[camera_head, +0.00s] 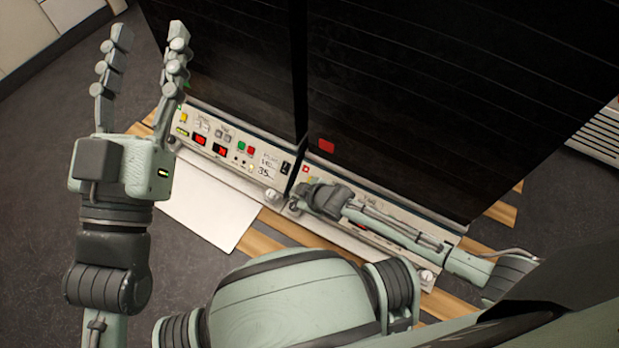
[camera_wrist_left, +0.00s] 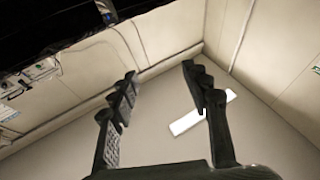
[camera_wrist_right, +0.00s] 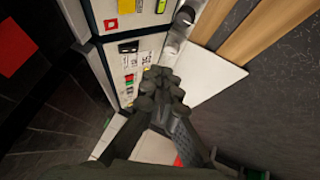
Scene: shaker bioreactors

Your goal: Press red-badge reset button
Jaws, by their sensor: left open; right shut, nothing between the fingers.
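A red badge (camera_head: 326,146) is on the dark front of the right-hand cabinet; it also shows in the right wrist view (camera_wrist_right: 18,48). Below it runs that cabinet's pale control panel (camera_head: 440,232), partly covered by my right arm. A small red-edged square (camera_head: 306,169) sits at the panel's left end. My right gripper (camera_head: 300,201) is shut and empty, low in front of the panels near the gap between cabinets. Its fingertips (camera_wrist_right: 162,82) hide part of the panel; contact cannot be told. My left gripper (camera_head: 148,45) is open, empty and raised at the left.
The left-hand cabinet's panel (camera_head: 213,133) has red displays, a green button (camera_head: 241,146) and a red button (camera_head: 250,149). A white sheet (camera_head: 208,210) lies on the floor before it, over wooden strips (camera_head: 258,243). Dark floor at the left is clear.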

